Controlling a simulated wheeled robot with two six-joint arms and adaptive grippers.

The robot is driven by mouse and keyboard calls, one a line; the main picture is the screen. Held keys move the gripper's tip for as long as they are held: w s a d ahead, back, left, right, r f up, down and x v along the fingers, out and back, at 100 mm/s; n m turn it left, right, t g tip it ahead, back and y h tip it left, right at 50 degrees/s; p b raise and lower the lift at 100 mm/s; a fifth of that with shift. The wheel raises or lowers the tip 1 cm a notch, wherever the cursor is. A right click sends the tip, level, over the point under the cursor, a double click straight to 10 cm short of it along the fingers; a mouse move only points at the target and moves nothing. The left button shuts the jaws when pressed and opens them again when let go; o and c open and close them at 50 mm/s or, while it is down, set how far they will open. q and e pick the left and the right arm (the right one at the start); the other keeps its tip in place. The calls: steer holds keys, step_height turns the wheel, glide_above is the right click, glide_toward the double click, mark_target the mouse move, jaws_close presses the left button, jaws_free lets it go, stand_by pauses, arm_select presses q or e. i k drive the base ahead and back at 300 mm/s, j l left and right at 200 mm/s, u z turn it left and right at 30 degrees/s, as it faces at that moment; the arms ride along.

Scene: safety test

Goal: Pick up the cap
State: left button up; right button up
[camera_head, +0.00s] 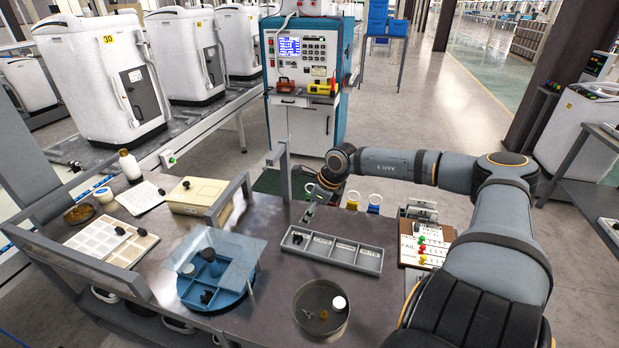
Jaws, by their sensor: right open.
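My right arm comes in from the right, and my right gripper (309,212) points down at the back edge of the grey compartment tray (335,250). It is open and looks empty, above and behind the tray's left compartment. A small dark piece (297,239) lies in that left compartment, just below the gripper. A white round cap-like piece (339,303) lies in the round dark metal dish (302,318) nearer the front, apart from the gripper. I cannot tell for sure which piece is the cap. My left gripper is not in view.
A blue round tray (203,296) with a clear sheet stands left of the compartment tray. A beige box (197,196), a white bottle (130,165) and a pale parts tray (97,239) are farther left. A board with coloured pegs (422,250) lies right. An upright post (284,172) stands behind.

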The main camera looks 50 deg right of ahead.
mark_target(339, 304)
steer(key=k+j, duration=0.35)
steer(key=j, duration=0.15)
steer(key=k+j, duration=0.35)
steer(key=j, duration=0.15)
steer(key=k+j, duration=0.4)
steer(key=j, duration=0.15)
